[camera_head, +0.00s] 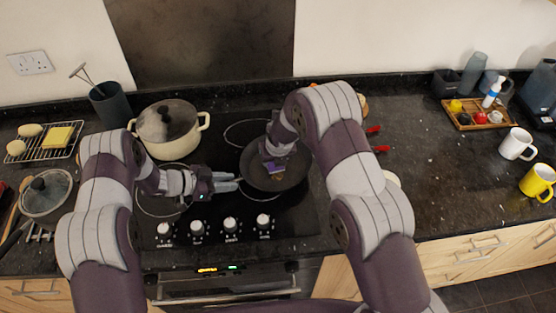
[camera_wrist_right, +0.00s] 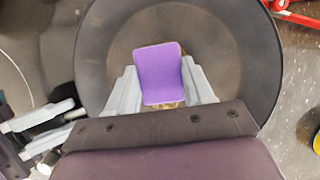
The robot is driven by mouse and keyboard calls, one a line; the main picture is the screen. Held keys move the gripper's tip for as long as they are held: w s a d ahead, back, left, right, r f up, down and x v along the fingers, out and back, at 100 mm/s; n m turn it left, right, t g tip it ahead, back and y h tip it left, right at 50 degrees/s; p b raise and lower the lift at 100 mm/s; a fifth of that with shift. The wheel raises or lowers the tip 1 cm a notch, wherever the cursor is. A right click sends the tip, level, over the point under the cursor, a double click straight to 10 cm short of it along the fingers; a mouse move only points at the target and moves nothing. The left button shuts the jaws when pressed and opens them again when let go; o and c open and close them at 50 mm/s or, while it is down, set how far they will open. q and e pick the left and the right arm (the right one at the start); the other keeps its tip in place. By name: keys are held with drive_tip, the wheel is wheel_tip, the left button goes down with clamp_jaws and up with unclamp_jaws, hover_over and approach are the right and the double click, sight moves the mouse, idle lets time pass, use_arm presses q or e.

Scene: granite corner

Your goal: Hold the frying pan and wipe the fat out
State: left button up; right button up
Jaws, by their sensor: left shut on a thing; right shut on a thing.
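The dark frying pan (camera_head: 293,179) sits on the black hob, right of its middle; its round inside fills much of the right wrist view (camera_wrist_right: 105,60). My left gripper (camera_head: 234,182) is shut at the pan's left side, on its handle, which is mostly hidden by the fingers. My right gripper (camera_wrist_right: 162,88) is shut on a purple sponge (camera_wrist_right: 158,70) and holds it over the pan's inside. The sponge also shows small in the head view (camera_head: 272,165). A brownish patch (camera_wrist_right: 165,105) shows at the sponge's lower edge; I cannot tell whether the sponge touches the pan floor.
A cream lidded pot (camera_head: 170,145) stands behind my left gripper. A glass-lidded pan (camera_head: 48,193) and a wire rack (camera_head: 62,143) are at the left. Red-handled things (camera_head: 378,149) lie right of the pan. Mugs (camera_head: 517,145) stand far right; the right counter's middle is clear.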

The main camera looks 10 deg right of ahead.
drive_tip(key=shift+w+a, duration=0.2)
drive_tip(key=shift+w, duration=0.2)
drive_tip(key=s, duration=0.1)
drive_tip(key=s+d, duration=0.1)
drive_tip(key=s, duration=0.1)
drive_tip(key=shift+d, duration=0.2)
drive_tip(key=shift+r, duration=3.9)
drive_tip(key=shift+d, duration=0.1)
